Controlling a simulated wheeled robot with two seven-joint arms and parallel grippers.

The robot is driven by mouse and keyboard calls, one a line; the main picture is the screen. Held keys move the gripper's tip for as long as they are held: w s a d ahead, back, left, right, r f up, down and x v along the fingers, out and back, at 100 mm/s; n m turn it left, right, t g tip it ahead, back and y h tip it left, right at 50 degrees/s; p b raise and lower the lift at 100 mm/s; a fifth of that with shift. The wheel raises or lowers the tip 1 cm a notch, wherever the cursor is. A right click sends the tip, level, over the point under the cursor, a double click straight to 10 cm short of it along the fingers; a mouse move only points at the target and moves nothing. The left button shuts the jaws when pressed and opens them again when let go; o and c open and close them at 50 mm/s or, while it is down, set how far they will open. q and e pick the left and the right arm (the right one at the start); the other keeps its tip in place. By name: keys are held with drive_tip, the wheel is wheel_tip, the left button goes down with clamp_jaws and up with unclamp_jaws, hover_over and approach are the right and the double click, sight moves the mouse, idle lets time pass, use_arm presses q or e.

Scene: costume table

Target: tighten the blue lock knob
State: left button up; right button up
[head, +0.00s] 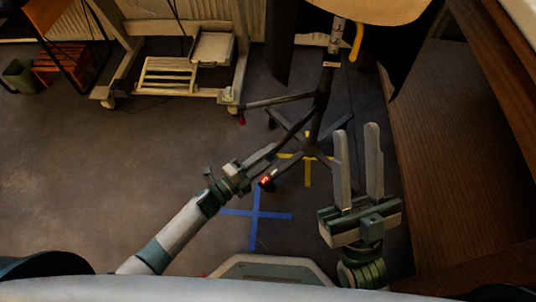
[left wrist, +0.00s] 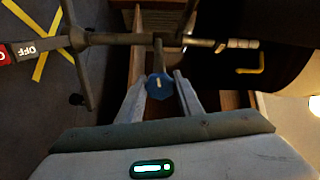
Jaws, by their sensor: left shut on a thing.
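The blue lock knob (left wrist: 160,86) sits on a short stem from the pole of a dark stand in the left wrist view. My left gripper (left wrist: 163,80) has one finger on each side of the knob and is shut on it. In the head view my left gripper (head: 310,115) reaches up to the stand's pole (head: 321,95), and I cannot make out the knob there. The pole runs across the left wrist view (left wrist: 120,39). My right gripper (head: 358,160) is open and empty, upright to the right of the stand.
The stand's legs (head: 275,103) spread over the floor by yellow tape (head: 308,172) and blue tape (head: 256,214). A yellow hook (head: 357,42) hangs near the pole's upper part. A brown wooden surface (head: 470,150) fills the right. A pale wheeled frame (head: 170,75) stands at back left.

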idle(0.5)
use_arm(q)
drive_tip(key=o, duration=1)
use_arm(e)
drive_tip(key=shift+w+d, duration=0.1)
use_arm(q)
drive_tip(key=shift+o, duration=0.2)
drive_tip(key=p+v, duration=0.2)
drive_tip(key=v, duration=1.5)
use_arm(e)
drive_tip(key=a+f+g, duration=0.1)
drive_tip(key=f, duration=0.1)
drive_tip(key=a+f+g, duration=0.1)
drive_tip(key=shift+s+a+f+g+h, duration=0.2)
drive_tip(key=shift+f+g+h, duration=0.1)
drive_tip(key=shift+f+g, duration=0.1)
use_arm(q)
drive_tip(key=shift+s+a+f, duration=0.1)
use_arm(e)
drive_tip(key=shift+w+r, duration=0.1)
drive_tip(key=shift+r, duration=0.05)
drive_tip(key=shift+d, duration=0.1)
